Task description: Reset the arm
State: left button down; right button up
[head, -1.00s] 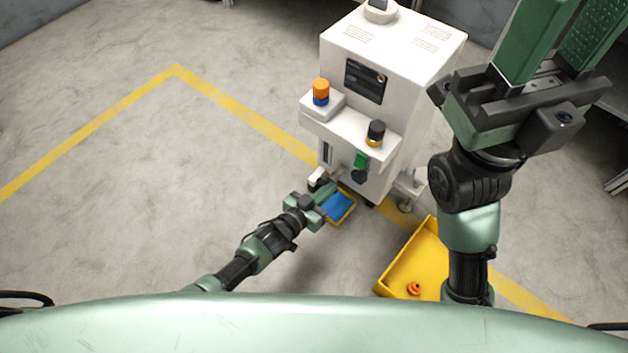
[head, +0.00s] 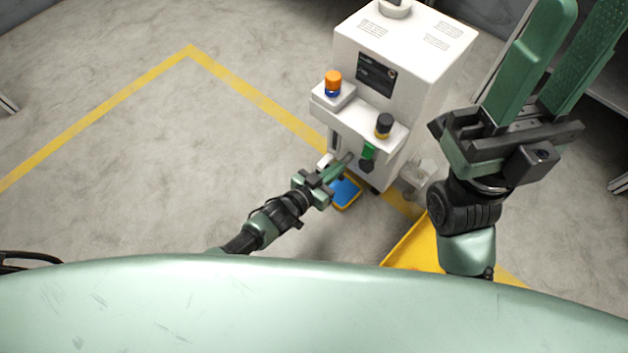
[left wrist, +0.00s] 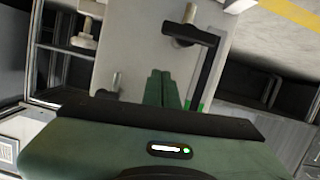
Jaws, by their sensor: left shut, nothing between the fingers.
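My left gripper (head: 338,172) is low in front of the white machine (head: 400,60), near its lower front. Its fingers are shut with nothing between them; they also show shut together in the left wrist view (left wrist: 162,88). My right gripper (head: 548,62) is raised at the upper right of the head view, close to the camera. Its two green fingers stand apart with an empty gap. The machine carries an orange and blue reel stack (head: 333,83) on its left ledge and a black and yellow one (head: 384,126) on its front shelf.
A small yellow tray with a blue inside (head: 345,192) sits on the floor below my left gripper. A larger yellow bin (head: 415,248) stands at the lower right, partly hidden by my body and right arm. The floor left of the machine is clear, with yellow line markings (head: 120,124).

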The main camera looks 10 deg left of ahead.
pick_arm(q)
jog(key=p+v, duration=0.3)
jog(key=v, duration=0.7)
